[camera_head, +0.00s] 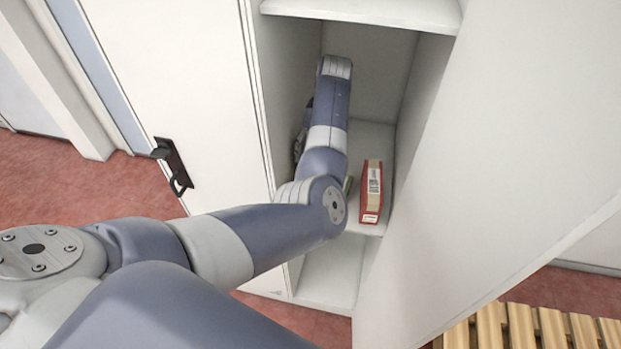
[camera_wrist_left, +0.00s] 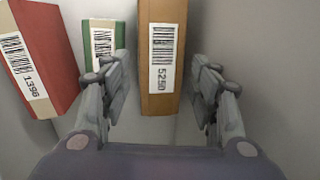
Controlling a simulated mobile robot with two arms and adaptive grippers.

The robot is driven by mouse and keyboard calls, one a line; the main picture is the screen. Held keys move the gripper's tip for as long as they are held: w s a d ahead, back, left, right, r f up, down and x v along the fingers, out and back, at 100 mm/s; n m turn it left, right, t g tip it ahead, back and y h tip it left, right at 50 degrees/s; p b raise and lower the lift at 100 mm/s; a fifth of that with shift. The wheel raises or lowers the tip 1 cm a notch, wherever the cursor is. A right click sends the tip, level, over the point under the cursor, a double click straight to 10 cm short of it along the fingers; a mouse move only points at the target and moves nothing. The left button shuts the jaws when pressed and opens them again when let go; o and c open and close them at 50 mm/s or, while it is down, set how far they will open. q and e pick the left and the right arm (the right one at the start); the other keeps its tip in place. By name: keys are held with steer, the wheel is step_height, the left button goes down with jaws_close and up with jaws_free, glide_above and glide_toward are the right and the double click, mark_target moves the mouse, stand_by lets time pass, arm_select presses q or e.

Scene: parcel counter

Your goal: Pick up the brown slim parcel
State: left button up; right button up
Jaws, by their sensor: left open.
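The brown slim parcel (camera_wrist_left: 162,30) stands upright in the left wrist view, its label marked 5250 facing the camera. My left gripper (camera_wrist_left: 157,66) is open, with one finger on each side of the parcel's near end. In the head view my left arm reaches into the cabinet (camera_head: 400,12) and hides the brown parcel and most of the gripper. My right gripper is not in view.
A green parcel (camera_wrist_left: 98,34) stands just left of the left finger, and a red parcel (camera_wrist_left: 47,55) farther left. The red one also shows on the shelf in the head view (camera_head: 372,180). Cabinet walls are close on both sides. A slatted wooden pallet (camera_head: 520,328) lies lower right.

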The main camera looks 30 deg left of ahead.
arm_select(q)
steer(key=f+p, duration=0.1)
steer(key=f, duration=0.1)
steer(key=s+f, duration=0.1)
steer(key=f, duration=0.1)
steer(key=shift+s+a+f+p, duration=0.1)
steer(key=shift+a+f+p, duration=0.1)
steer(key=shift+p, duration=0.15)
steer(key=shift+f, duration=0.35)
steer(key=c, duration=1.1)
jaws_close()
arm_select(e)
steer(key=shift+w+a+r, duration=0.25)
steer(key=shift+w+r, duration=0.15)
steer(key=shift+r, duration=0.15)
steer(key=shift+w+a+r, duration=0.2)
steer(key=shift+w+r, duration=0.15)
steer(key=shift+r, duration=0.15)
